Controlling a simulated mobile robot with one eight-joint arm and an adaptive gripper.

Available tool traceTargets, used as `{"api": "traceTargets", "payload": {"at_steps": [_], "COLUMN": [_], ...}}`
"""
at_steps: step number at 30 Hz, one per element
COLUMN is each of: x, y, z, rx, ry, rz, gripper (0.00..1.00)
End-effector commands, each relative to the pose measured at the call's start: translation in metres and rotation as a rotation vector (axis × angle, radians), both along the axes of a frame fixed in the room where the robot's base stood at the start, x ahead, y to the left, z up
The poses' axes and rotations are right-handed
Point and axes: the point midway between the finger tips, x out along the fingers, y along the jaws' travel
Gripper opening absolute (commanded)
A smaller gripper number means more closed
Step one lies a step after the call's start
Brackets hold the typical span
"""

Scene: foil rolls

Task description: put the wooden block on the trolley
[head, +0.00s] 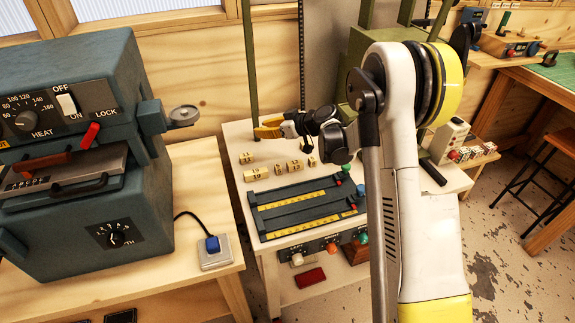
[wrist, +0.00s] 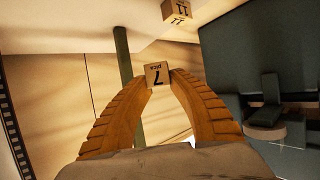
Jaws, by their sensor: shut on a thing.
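My gripper (wrist: 158,76) is shut on a small wooden block (wrist: 157,73) marked "7 pica"; the block sits between the two ribbed orange fingertips. In the head view my gripper (head: 262,129) reaches left above the back part of a white-topped stand (head: 232,139), with its fingers pointing left. The held block is too small to make out there. I cannot tell for sure whether this stand is the trolley. Several other wooden blocks (head: 281,169) stand on its top, and one marked 11 (wrist: 177,11) shows at the top of the wrist view.
A dark ruled rack (head: 305,207) takes up the stand's front. A large blue-grey heating machine (head: 70,150) stands on a wooden bench (head: 190,170) at left. A green post (head: 250,60) rises behind the stand. A workbench (head: 540,85) and stool (head: 545,165) are at right.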

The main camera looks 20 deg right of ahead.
Motion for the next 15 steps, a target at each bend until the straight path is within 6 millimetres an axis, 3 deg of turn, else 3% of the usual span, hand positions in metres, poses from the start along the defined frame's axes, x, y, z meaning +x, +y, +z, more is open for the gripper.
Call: {"api": "traceTargets", "payload": {"at_steps": [4, 10, 15], "x": [0.011, 0.01, 0.01], "y": [0.001, 0.001, 0.001], "z": [-0.014, -0.053, -0.073], "rx": [0.002, 0.001, 0.001], "ry": [-0.005, -0.005, -0.005], "rz": [0.028, 0.027, 0.027], "gripper": [0.1, 0.1, 0.1]}}
